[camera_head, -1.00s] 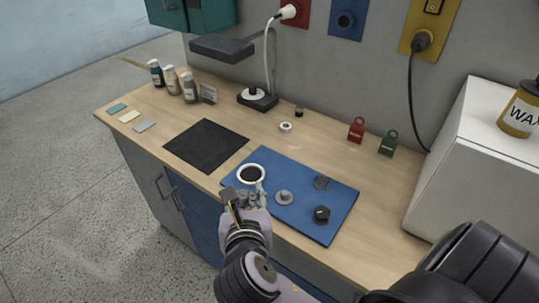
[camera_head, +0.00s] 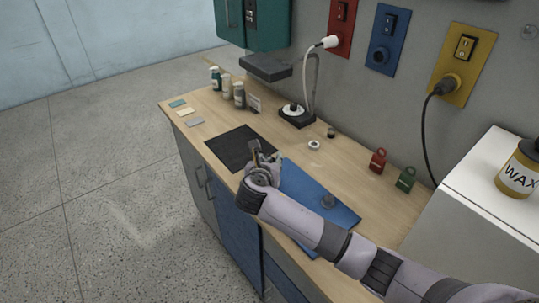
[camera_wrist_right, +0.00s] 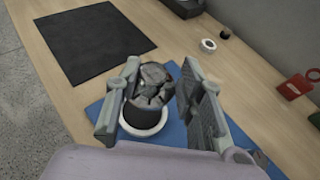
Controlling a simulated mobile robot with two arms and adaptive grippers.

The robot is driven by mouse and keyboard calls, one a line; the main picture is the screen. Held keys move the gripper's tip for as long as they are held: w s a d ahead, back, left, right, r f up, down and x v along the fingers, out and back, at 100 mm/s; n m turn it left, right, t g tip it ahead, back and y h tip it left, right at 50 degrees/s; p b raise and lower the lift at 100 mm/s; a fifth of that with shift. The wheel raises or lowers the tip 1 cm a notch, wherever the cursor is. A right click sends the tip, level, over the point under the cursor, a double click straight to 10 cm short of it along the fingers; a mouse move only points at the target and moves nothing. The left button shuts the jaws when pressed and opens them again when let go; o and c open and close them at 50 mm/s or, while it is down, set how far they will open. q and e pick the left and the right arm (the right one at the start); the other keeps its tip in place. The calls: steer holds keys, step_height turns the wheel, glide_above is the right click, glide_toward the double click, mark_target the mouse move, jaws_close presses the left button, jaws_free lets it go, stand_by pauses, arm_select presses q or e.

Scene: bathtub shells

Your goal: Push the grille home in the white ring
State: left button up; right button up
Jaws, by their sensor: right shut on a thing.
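The white ring (camera_wrist_right: 146,130) lies on the blue mat (camera_head: 304,184), with a dark middle. My right gripper (camera_head: 262,155) is over the left end of the mat and hides the ring in the head view. In the right wrist view my right gripper (camera_wrist_right: 158,82) is shut on a round grey piece that I take for the grille (camera_wrist_right: 154,74). The grille shows in front of the ring's far side, over its dark middle. I cannot tell whether it touches the ring or how level it sits. My left gripper is in neither view.
A black square pad (camera_head: 238,147) lies left of the mat. A grey part (camera_head: 328,201) stands on the mat near my right forearm. A small white roll (camera_head: 314,145), a red tag (camera_head: 378,160) and a green tag (camera_head: 405,179) stand behind the mat.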

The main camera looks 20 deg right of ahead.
steer(key=shift+d, duration=0.2)
steer(key=shift+w+a, duration=0.1)
steer(key=shift+r+p, duration=0.25)
steer(key=shift+p, duration=0.45)
step_height(320, 180, down, 4)
steer(key=shift+f+b, duration=0.25)
steer(key=shift+b, duration=0.8)
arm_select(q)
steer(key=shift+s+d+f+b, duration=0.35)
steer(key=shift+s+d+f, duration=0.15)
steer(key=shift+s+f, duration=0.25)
arm_select(e)
steer(key=shift+f, duration=0.85)
arm_select(q)
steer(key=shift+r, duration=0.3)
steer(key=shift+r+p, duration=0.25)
steer(key=shift+p, duration=0.25)
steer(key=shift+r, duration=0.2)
